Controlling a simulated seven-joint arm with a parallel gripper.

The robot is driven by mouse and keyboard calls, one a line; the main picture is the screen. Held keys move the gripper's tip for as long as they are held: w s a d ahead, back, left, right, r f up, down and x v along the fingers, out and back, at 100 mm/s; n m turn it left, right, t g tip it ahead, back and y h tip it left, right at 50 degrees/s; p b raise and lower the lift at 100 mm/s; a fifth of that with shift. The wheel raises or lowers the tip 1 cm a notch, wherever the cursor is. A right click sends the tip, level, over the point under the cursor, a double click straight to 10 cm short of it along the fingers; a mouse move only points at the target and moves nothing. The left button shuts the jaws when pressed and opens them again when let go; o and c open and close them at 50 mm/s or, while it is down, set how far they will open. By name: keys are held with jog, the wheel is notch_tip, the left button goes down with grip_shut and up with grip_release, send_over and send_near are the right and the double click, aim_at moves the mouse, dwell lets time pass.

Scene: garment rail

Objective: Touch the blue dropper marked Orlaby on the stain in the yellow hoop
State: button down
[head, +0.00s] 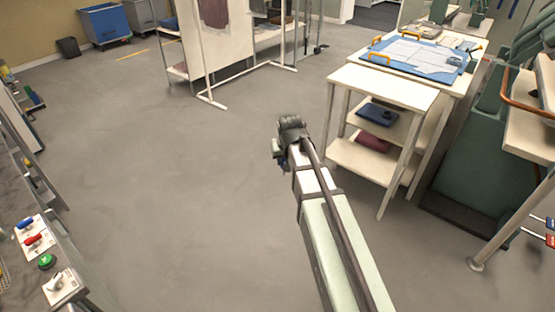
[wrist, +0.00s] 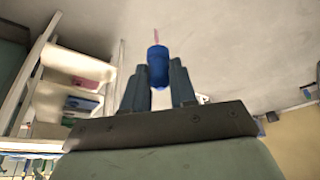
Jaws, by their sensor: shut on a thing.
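My gripper (head: 281,158) is over open floor in the middle of the head view, left of the white shelf unit. In the wrist view my gripper (wrist: 158,72) is shut on a blue dropper (wrist: 157,58). The dropper's thin pink tip (wrist: 156,34) points away from the fingers, and its rounded blue end shows between them. I cannot read any marking on it. I cannot make out a stain or a yellow hoop in either view.
A white shelf unit (head: 385,88) with folded cloths stands right of my arm. Behind it a table bears a blue board (head: 376,46) with white sheets and yellow handles. A garment rail (head: 211,101) stands at the back. Switches (head: 32,240) line the left edge. Floor between is clear.

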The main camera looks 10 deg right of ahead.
jog(key=s+a+r+n+y, duration=0.1)
jog(key=a+r+n, duration=0.15)
jog(key=a, duration=1.55)
jog(key=s+a+r+n, duration=0.1)
jog(key=a+r, duration=0.2)
jog(key=a, duration=1.5)
jog(key=s+a+r+n, duration=0.1)
jog(key=s+a, duration=0.3)
jog(key=a, duration=0.3)
jog(key=s+a+r+y, duration=0.1)
jog(key=s+a+r, duration=0.15)
jog(key=a, duration=0.55)
jog(key=s+a+r+n, duration=0.1)
jog(key=s+a, duration=0.3)
jog(key=a, duration=0.3)
jog(key=s+a+r+n+g+y, duration=0.1)
jog(key=s+a+r, duration=0.2)
jog(key=s+a, duration=1)
jog(key=s+a+r+n, duration=0.2)
jog(key=s+a+r, duration=0.1)
jog(key=s+a, duration=1.05)
jog(key=shift+s+d+f, duration=0.25)
jog(key=shift+s+f, duration=0.05)
jog(key=shift+f, duration=0.7)
jog(key=shift+s+d+f, duration=0.25)
jog(key=shift+d+f, duration=0.05)
jog(key=shift+f, duration=0.7)
jog(key=shift+s+d+f, duration=0.25)
jog(key=shift+s+f, duration=0.05)
jog(key=shift+f, duration=0.7)
